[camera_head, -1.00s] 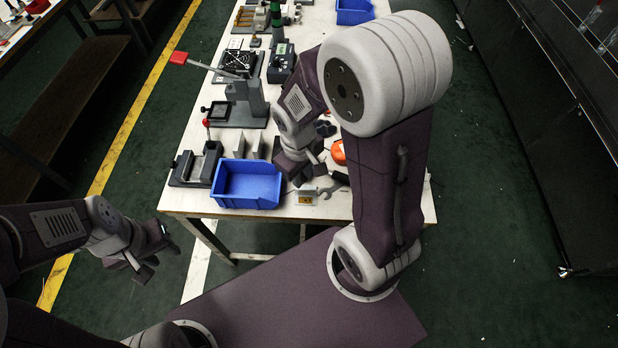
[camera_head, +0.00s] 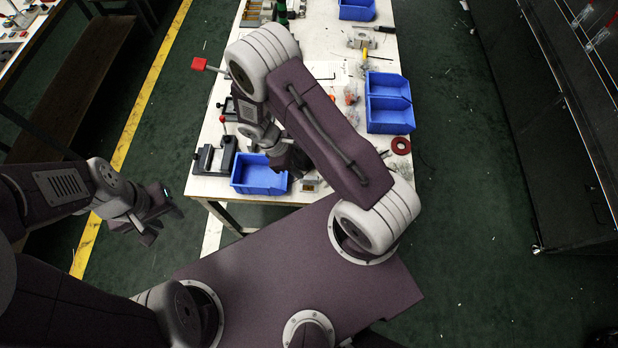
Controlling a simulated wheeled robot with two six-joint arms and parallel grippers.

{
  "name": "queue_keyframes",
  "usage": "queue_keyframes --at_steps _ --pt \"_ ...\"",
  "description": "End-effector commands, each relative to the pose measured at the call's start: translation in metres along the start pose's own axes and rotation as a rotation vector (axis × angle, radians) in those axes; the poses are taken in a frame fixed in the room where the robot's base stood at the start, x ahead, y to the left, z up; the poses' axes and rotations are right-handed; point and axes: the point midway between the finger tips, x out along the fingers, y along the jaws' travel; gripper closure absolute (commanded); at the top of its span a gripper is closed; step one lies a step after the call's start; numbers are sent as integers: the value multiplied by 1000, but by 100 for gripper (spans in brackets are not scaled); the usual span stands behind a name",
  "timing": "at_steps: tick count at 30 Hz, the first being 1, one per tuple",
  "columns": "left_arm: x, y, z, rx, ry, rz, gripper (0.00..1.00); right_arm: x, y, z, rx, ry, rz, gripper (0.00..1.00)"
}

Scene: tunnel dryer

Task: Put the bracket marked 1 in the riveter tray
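I cannot make out any bracket marked 1; my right arm covers the area behind the front blue bin. My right gripper (camera_head: 284,160) is low over the back right of that blue bin (camera_head: 262,189), pointing down. Its fingertips are partly hidden, so I cannot tell whether it is open or holds anything. The riveter is mostly behind my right arm; its red lever knob (camera_head: 198,64) and part of a dark piece, perhaps its tray (camera_head: 227,108), show at the table's left side. My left gripper (camera_head: 158,220) hangs off the table's left side, fingers apart and empty.
A dark vise-like fixture (camera_head: 213,158) stands left of the front blue bin. A small yellow-marked piece (camera_head: 310,186) lies right of the front bin. Pale tabletop shows around the centre right.

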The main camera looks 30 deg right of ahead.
Motion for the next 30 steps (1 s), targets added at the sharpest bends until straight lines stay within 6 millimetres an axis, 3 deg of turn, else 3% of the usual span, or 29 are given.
queue_keyframes --at_steps 3,8,16,24,27,30 --pt "-2 0 0 0 0 0 64 16 0 1 0 -3 -2 75" --pt "-3 0 0 0 0 0 64 22 0 0 1 0 -1 75" --pt "-11 0 -1 0 0 0 64 65 3 2 2 -1 -2 75" --pt "-11 0 -1 0 0 0 64 72 4 1 3 1 0 75" --pt "-11 0 -1 0 0 0 64 72 4 1 2 1 0 100" --pt "-11 0 -1 0 0 0 64 71 4 2 2 1 0 100"
